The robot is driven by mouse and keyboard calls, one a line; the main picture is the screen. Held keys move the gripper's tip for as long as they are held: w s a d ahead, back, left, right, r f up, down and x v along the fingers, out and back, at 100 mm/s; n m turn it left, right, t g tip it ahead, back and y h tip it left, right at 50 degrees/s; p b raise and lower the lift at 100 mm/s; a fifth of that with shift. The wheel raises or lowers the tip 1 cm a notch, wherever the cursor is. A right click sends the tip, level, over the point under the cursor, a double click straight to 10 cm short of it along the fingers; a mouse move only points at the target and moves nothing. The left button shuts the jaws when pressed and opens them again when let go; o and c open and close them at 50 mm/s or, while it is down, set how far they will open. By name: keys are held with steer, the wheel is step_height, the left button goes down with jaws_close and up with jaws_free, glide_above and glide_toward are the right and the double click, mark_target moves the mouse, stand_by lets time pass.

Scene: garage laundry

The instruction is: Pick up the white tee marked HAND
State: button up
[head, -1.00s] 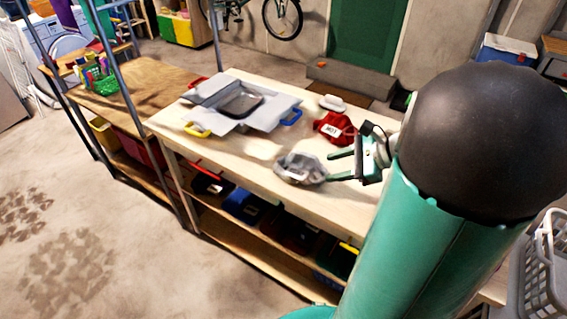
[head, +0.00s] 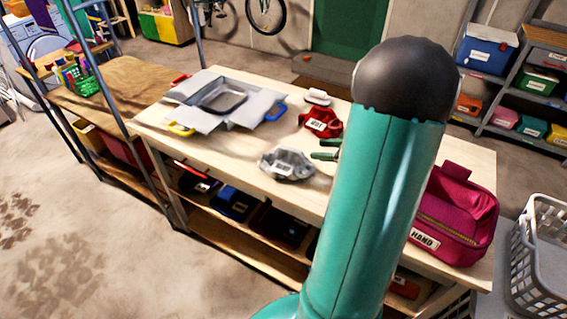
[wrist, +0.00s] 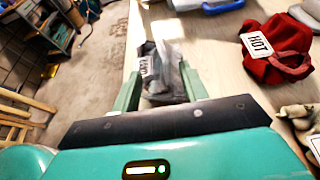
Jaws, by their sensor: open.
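A pale cloth (wrist: 302,125) with a white tag at the right edge of the wrist view may be the white tee; its tag is cut off and I cannot read it. In the head view that spot is hidden behind my arm. My gripper (head: 319,149) is open, its green fingertips beside a crumpled grey garment (head: 287,165) on the table. In the wrist view the grey garment (wrist: 162,78), with a tag I cannot read surely, lies ahead between the fingers (wrist: 160,92), not gripped. A magenta bag (head: 455,215) marked HAND stands at the table's right end.
A red garment tagged HOT (head: 320,123) lies behind the grey one, with a small white object (head: 318,97) beyond it. A grey tray with flaps (head: 190,92) and coloured handles sits on the left of the wooden table (head: 235,152). A laundry basket (head: 540,260) stands at right.

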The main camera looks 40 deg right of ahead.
mark_target(290, 148)
steer(key=x, duration=0.9)
steer(key=shift+w+f, duration=0.25)
steer(key=shift+w, duration=0.1)
steer(key=shift+c, duration=0.2)
jaws_close()
